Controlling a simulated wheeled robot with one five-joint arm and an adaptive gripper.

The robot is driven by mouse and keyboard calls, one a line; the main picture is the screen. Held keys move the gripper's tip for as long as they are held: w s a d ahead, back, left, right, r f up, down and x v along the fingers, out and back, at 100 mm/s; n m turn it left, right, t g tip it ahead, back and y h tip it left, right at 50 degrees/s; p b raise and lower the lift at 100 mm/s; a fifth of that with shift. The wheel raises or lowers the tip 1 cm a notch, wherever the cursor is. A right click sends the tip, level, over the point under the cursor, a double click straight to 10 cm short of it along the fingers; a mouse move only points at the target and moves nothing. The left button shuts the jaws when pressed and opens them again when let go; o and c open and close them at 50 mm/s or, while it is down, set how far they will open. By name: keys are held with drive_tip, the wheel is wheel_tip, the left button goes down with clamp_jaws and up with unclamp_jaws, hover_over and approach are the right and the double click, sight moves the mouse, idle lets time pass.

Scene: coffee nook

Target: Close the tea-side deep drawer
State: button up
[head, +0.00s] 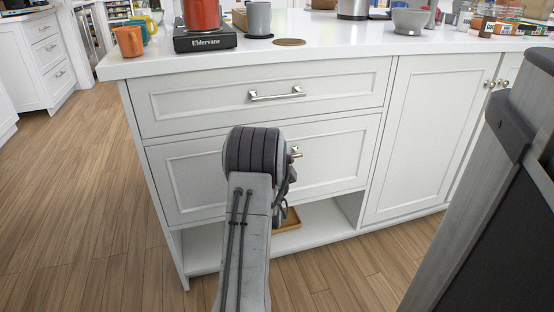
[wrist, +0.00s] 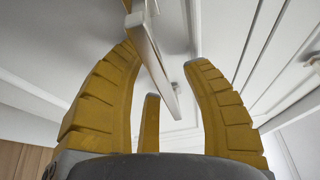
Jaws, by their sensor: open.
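The deep drawer (head: 330,165) is the lower white front of the cabinet in the head view, below a shallower drawer (head: 185,102). Its front looks flush or nearly flush with the frame; I cannot tell if a small gap remains. Its metal handle (head: 297,153) shows only at one end, right of my arm. In the wrist view my gripper (wrist: 165,58) is open. A metal bar handle (wrist: 154,60) slants between its yellow fingers, apart from the right finger; I cannot tell if it touches the left. My gripper is hidden behind my arm in the head view.
An open shelf (head: 205,249) with a wooden tray (head: 290,220) lies under the drawer. A cabinet door (head: 425,135) is to the right. Wooden floor (head: 85,190) is clear at left.

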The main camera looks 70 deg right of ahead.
drive_tip(key=shift+a, duration=0.1)
drive_tip(key=v, duration=0.7)
drive_tip(key=shift+a, duration=0.15)
idle(0.8)
